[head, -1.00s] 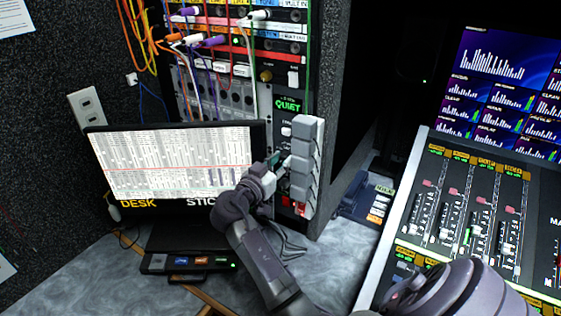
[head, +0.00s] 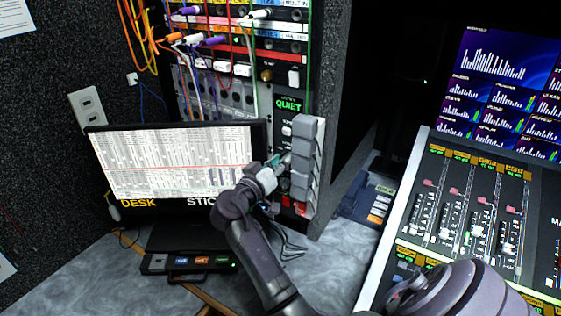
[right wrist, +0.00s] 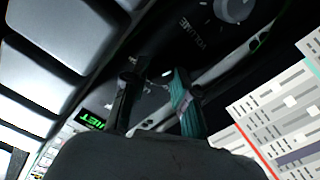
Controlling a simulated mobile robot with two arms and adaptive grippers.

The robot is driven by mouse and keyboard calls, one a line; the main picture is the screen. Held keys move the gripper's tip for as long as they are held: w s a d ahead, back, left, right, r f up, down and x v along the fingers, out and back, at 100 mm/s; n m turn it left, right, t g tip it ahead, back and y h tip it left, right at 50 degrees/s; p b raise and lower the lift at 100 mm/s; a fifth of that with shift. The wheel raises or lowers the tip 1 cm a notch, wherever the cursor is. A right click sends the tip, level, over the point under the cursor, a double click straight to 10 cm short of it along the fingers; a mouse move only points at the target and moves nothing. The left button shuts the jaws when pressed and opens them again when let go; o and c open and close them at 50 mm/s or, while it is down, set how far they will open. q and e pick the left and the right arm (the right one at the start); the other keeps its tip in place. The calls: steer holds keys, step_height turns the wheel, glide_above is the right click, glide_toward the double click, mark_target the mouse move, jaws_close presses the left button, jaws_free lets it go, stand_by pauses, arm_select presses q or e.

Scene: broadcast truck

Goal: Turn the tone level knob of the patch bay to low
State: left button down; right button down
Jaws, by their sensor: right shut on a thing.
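The patch bay (head: 215,62), full of coloured cables, is in the rack behind the monitor. A small gold knob (head: 266,75) shows at its lower right, beside a white switch. I cannot read its label or tell its setting. My right gripper (head: 281,163) is below and to the right of that knob, at the dark panel with the green QUIET display (head: 289,105). In the right wrist view the fingers (right wrist: 156,95) are in front of this panel, near a grey VOLUME knob (right wrist: 233,9). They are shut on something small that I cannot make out. My left gripper is not in view.
The monitor (head: 170,160) stands close left of my gripper. A column of grey blocks (head: 304,165) is just right of it. The mixing console (head: 465,205) fills the right side. Some grey desk is bare at front left.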

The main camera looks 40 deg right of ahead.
steer(key=shift+r+n+p, duration=0.15)
steer(key=shift+n+p, duration=0.25)
steer(key=shift+n, duration=1.2)
steer(key=c, duration=0.9)
jaws_free()
steer(key=v, duration=0.7)
steer(key=shift+a, duration=0.2)
